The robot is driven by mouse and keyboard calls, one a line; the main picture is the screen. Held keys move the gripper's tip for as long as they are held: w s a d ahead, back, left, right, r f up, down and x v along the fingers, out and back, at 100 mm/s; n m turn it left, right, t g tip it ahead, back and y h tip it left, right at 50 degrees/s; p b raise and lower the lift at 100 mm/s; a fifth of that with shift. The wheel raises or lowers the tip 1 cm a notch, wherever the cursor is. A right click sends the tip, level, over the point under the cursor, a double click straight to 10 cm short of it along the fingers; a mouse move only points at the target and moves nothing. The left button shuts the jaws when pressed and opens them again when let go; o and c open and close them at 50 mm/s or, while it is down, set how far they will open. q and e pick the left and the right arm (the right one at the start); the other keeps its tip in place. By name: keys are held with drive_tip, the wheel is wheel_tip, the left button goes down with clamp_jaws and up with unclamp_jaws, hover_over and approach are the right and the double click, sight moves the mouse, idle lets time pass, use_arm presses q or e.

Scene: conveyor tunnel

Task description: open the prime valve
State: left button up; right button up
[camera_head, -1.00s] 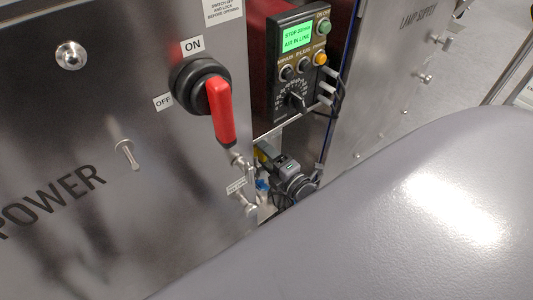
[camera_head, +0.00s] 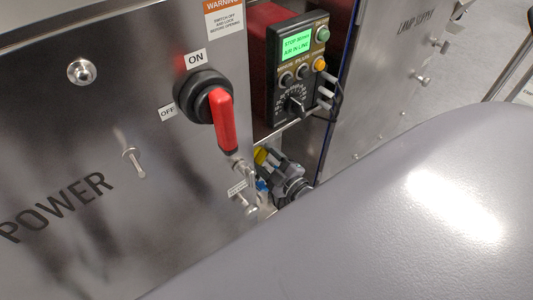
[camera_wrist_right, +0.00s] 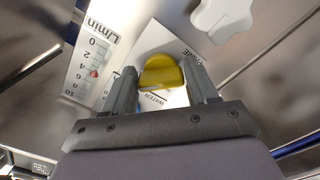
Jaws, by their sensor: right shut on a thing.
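The prime valve's yellow handle (camera_wrist_right: 162,74) is in the right wrist view, in front of a white plate whose lettering partly reads as a prime label. It also shows in the head view (camera_head: 261,156), in the gap below the pump controller. My right gripper (camera_wrist_right: 160,84) has one finger on each side of the yellow handle and is shut on it. In the head view the right gripper (camera_head: 270,164) is small and partly hidden by my grey arm. My left gripper is not in view.
A red switch handle (camera_head: 224,120) on the steel power cabinet (camera_head: 90,130) stands left of the gap. The pump controller (camera_head: 297,65) with a green screen is above. In the wrist view, a flow scale (camera_wrist_right: 92,65) is at left and a white star-shaped knob (camera_wrist_right: 222,18) at upper right.

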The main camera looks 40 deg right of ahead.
drive_tip(key=shift+m, duration=0.4)
drive_tip(key=o, duration=1)
drive_tip(key=shift+s+d+p, duration=0.15)
drive_tip(key=shift+s+p, duration=0.2)
drive_tip(key=shift+s, duration=1.5)
drive_tip(key=shift+s+d+p, duration=0.15)
drive_tip(key=shift+s+p, duration=0.15)
drive_tip(key=shift+s, duration=1.5)
